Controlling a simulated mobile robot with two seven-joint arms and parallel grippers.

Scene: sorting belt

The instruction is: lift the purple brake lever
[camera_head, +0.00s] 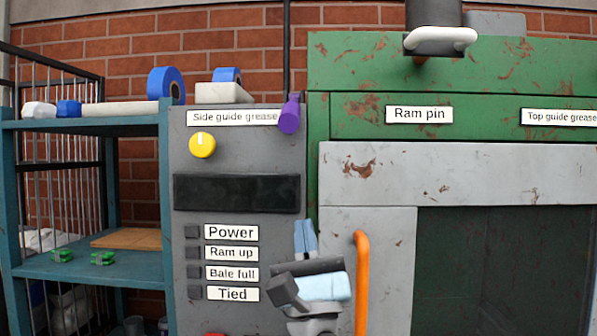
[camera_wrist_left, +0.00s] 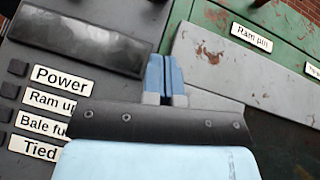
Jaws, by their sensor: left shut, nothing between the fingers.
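The purple brake lever (camera_head: 289,114) sticks out at the upper right corner of the grey control panel (camera_head: 240,140), beside the "Side guide grease" label. It is not in the left wrist view. My left gripper (camera_head: 305,236) is below the lever, in front of the panel's right edge, with its blue fingers pointing up. The fingers are together and empty; they also show in the left wrist view (camera_wrist_left: 164,78). A clear gap separates the fingertips from the lever. My right gripper is not in view.
An orange handle (camera_head: 361,285) stands just right of my left gripper on the grey door of the green machine (camera_head: 360,70). A yellow knob (camera_head: 202,145) sits on the panel. A blue shelf (camera_head: 90,267) with small items stands at the left.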

